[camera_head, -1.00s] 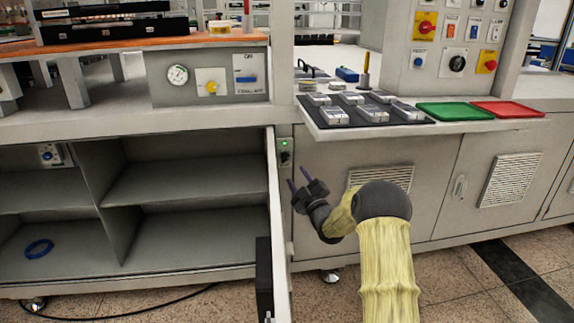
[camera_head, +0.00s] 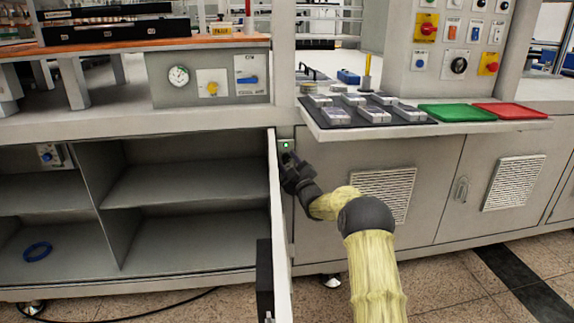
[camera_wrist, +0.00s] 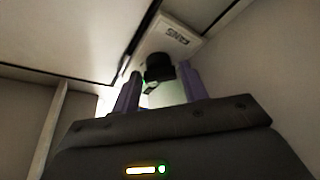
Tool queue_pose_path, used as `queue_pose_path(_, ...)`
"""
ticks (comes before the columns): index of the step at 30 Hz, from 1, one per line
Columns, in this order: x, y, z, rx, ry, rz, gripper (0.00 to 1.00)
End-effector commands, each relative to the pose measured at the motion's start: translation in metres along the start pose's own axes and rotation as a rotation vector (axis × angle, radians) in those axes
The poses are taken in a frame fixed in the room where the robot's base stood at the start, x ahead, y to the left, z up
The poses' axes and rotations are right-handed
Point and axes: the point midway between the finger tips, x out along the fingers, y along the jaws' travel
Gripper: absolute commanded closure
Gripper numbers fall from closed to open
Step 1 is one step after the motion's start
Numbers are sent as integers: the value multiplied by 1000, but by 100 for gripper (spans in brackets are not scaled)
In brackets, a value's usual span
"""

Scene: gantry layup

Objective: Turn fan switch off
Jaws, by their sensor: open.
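The fan switch is a small panel with a green light (camera_head: 286,146) on the post beside the open cabinet door. In the wrist view its light plate carries a label that appears to read FANS (camera_wrist: 178,35), and a black knob (camera_wrist: 159,67) sticks out below the label. My gripper (camera_head: 289,160) is in front of this panel and hides the knob in the head view. In the wrist view my gripper's two purple fingers (camera_wrist: 158,92) are apart, one on each side of the knob. I cannot tell whether they touch it.
The open cabinet door (camera_head: 275,215) stands just left of my gripper. A worktop edge with grey blocks on a dark mat (camera_head: 440,129) juts out above right. Green (camera_head: 456,112) and red (camera_head: 510,110) trays lie there. Floor space is free at the lower right.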

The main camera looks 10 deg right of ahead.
Motion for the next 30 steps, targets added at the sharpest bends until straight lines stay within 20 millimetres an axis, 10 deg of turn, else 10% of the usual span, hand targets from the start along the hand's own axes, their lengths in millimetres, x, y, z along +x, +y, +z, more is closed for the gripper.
queue_pose_path(7,0,-1,0,0,0,-1,88)
queue_pose_path(30,0,0,-2,-236,3,-101,88)
